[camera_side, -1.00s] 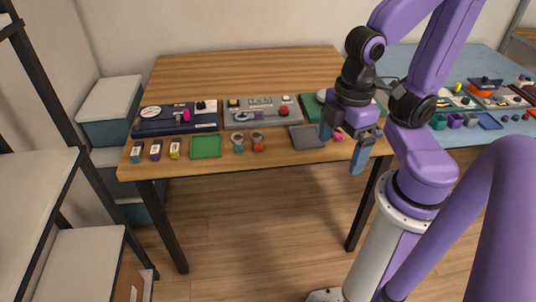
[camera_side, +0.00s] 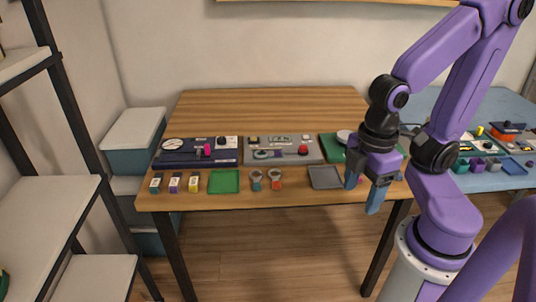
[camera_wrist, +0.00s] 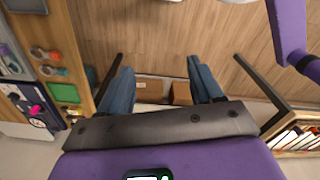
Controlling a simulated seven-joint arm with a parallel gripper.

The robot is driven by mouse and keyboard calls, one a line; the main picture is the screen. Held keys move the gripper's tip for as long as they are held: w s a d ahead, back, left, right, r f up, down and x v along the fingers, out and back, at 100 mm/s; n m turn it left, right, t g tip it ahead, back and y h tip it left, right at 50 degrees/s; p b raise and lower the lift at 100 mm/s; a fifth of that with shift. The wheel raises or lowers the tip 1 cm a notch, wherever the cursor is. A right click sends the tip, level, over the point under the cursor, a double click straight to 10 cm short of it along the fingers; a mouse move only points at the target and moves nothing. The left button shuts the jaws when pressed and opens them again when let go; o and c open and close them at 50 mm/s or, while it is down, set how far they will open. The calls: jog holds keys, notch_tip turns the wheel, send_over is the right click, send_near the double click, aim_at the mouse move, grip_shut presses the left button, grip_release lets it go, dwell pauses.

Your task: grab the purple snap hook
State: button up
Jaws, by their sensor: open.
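The likely purple snap hook (camera_side: 174,183) is the middle of three small upright pieces at the front left of the wooden table, between a teal piece (camera_side: 155,183) and a yellow piece (camera_side: 193,183). It is too small to make out its hook shape. I cannot make it out in the wrist view. My gripper (camera_side: 363,193) is open and empty at the table's front right, beside the grey tray and far to the right of the purple piece. In the wrist view its two blue fingers (camera_wrist: 160,88) are wide apart, with floor behind them.
A green tray (camera_side: 224,181), two ringed pieces (camera_side: 266,179) and a grey tray (camera_side: 325,177) lie along the front edge. Behind them stand a dark blue panel (camera_side: 172,158), a grey panel (camera_side: 315,155) and a green panel (camera_side: 330,148). The table's back is clear.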

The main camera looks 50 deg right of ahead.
jog(key=shift+c, duration=1.3)
jog(key=w+r+m, duration=0.1)
jog(key=w+m, duration=0.1)
jog(key=w, duration=2.2)
jog(key=m, duration=0.2)
send_over(280, 151)
notch_tip(280, 151, down, 5)
notch_tip(280, 151, down, 17)
jog(key=shift+w+f, duration=0.1)
jog(key=shift+f, duration=0.1)
grip_shut()
